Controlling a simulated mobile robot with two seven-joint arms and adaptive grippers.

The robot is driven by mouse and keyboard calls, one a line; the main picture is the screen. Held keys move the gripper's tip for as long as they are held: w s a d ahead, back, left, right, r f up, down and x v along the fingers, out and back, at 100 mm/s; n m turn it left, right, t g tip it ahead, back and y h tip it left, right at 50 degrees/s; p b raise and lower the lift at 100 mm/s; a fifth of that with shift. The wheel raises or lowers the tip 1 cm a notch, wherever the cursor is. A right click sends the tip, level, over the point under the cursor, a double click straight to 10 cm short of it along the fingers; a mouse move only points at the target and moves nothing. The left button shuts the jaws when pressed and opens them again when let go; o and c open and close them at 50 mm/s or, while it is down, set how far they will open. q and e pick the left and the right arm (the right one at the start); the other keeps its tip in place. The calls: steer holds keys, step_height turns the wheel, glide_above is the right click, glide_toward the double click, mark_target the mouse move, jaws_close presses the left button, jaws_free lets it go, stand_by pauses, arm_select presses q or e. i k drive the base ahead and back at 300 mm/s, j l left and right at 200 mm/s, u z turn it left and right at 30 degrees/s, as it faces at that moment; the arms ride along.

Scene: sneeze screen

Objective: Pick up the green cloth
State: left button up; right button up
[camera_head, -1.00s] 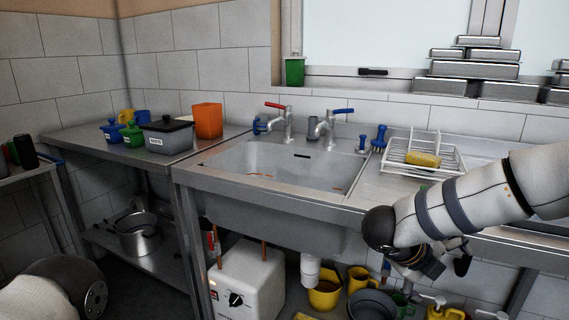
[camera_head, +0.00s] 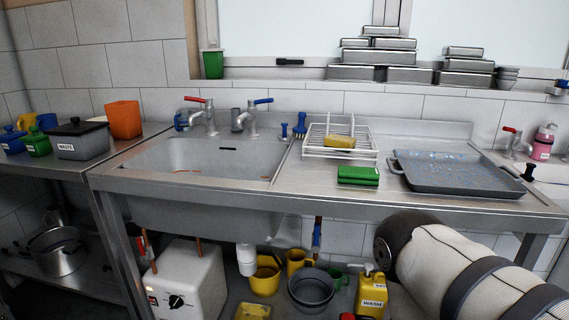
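The green cloth (camera_head: 358,175) lies folded on the steel drainboard. It sits just in front of the white dish rack and left of the grey tray. My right arm comes in from the lower right, in front of the counter and below its top. Its gripper is not visible, and nothing of it touches the cloth. My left arm and gripper are out of view.
A white dish rack (camera_head: 312,138) with a yellow sponge (camera_head: 340,142) stands behind the cloth. A large grey tray (camera_head: 455,185) is close on its right. The sink basin (camera_head: 215,160) is left. The counter's front edge (camera_head: 340,207) lies before the cloth.

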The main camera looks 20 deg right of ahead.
mark_target(347, 174)
steer(key=z, duration=1.05)
